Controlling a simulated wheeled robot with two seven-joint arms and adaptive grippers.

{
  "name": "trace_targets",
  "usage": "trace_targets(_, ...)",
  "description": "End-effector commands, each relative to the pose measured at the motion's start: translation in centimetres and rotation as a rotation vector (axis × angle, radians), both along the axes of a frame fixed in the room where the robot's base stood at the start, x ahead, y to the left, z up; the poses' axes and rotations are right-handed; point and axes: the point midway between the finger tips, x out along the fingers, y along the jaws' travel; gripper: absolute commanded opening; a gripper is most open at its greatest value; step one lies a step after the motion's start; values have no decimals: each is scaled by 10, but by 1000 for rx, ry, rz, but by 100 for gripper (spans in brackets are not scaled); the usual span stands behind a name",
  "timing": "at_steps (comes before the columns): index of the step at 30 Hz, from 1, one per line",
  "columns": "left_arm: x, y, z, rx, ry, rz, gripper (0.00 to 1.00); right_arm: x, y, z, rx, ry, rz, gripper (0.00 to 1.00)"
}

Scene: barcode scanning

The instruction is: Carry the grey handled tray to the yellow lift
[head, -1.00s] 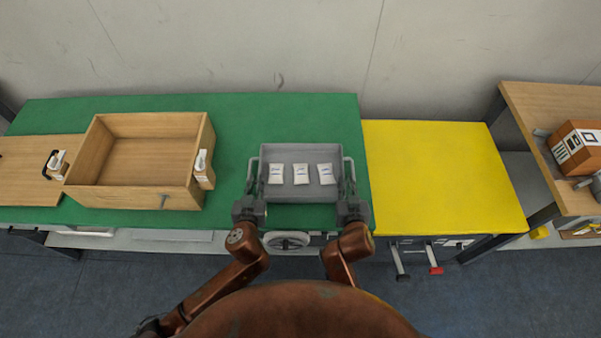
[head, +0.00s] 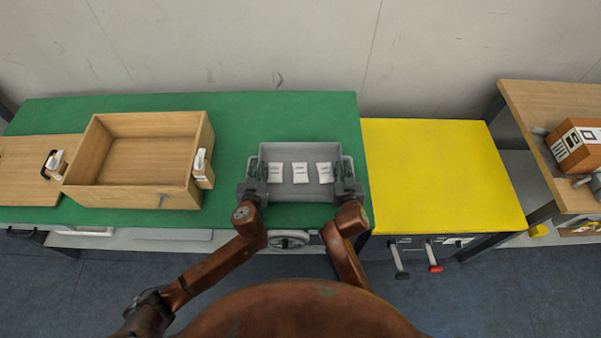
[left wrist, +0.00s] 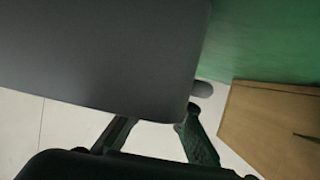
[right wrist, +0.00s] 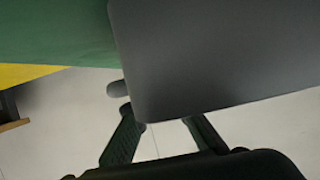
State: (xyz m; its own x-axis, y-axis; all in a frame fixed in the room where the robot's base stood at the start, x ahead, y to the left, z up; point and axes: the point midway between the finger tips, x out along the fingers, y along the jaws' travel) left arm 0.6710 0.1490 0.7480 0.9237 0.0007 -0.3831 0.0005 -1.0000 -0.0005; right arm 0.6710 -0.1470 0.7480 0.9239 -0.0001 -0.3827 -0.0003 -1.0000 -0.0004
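The grey handled tray (head: 300,194) sits on the green table near its right end, with a handle on each short side. Three white packets (head: 299,172) lie in it. My left gripper (head: 252,183) is at the left handle and my right gripper (head: 348,182) is at the right handle. In the left wrist view the tray wall (left wrist: 100,50) fills the upper left; my fingers (left wrist: 155,135) are spread near a grey handle end (left wrist: 202,88). The right wrist view shows the tray (right wrist: 210,50) and spread fingers (right wrist: 165,130). The yellow lift (head: 435,175) stands right of the table.
The green table (head: 285,115) also bears a wooden box (head: 150,160), with white-topped scanners (head: 203,170) beside it. A wooden table (head: 545,115) with a brown carton (head: 575,140) stands at the far right. The lift top is clear.

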Motion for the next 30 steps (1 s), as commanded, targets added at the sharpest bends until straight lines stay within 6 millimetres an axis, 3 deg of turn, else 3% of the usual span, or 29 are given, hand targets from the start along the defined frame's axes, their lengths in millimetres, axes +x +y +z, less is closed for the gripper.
trace_targets(3,0,0,0,0,0,0,12,0,0,0,0,0,0,12)
trace_targets(9,0,0,0,0,0,0,0,0,0,0,-1,0,0,0)
trace_targets(30,0,0,2,0,-2,0,0,0,0,1,-1,-2,0,0)
